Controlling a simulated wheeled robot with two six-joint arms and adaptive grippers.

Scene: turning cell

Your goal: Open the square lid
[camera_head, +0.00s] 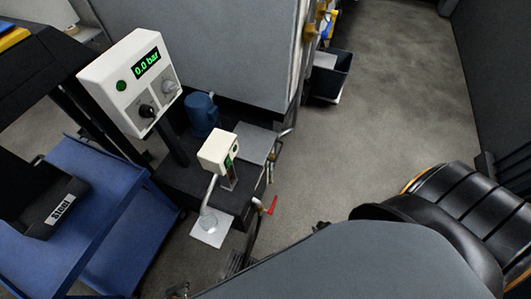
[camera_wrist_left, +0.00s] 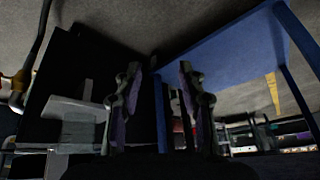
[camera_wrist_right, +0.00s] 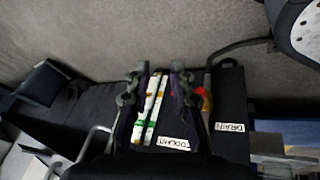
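The square lid (camera_head: 257,145) appears to be the flat grey plate on top of the dark tank (camera_head: 185,185), beside the blue motor. It looks flat and closed in the head view. In the right wrist view my right gripper (camera_wrist_right: 155,85) is open, facing the tank side with the coolant label. I cannot make out the lid in either wrist view.
A white refractometer-like unit (camera_head: 218,152) stands on the tank near the lid. A pressure display box (camera_head: 135,82) rises behind it. A red valve handle (camera_head: 272,206) sticks out at the tank's right. A blue cart (camera_head: 75,215) stands left.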

